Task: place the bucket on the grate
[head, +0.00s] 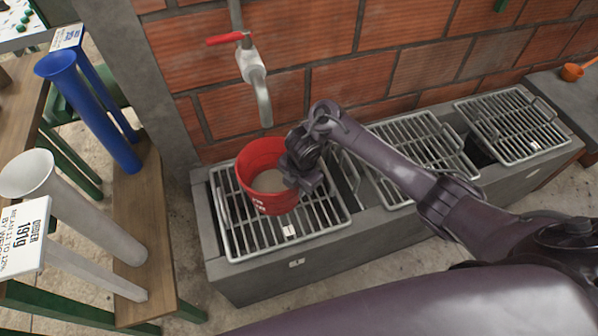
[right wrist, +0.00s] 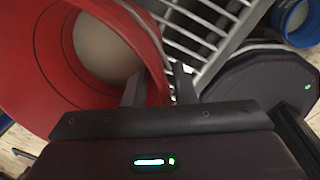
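The red bucket (head: 262,190) stands on the leftmost metal grate (head: 322,216), near its back left part, leaning slightly if at all. Its pale inside bottom shows, and I see nothing else in it. My right gripper (head: 302,172) is at the bucket's right rim. In the right wrist view the bucket (right wrist: 40,95) fills the left side, and its wall passes between the two fingers of my right gripper (right wrist: 160,88). The fingers are apart, with a narrow gap showing beside the wall. My left gripper is not in view.
A tap (head: 255,75) with a red handle hangs on the brick wall behind the bucket. Two more grates (head: 425,150) (head: 512,125) lie to the right on the concrete trough. At left, blue (head: 95,110) and white (head: 85,215) tubes stand on a wooden bench.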

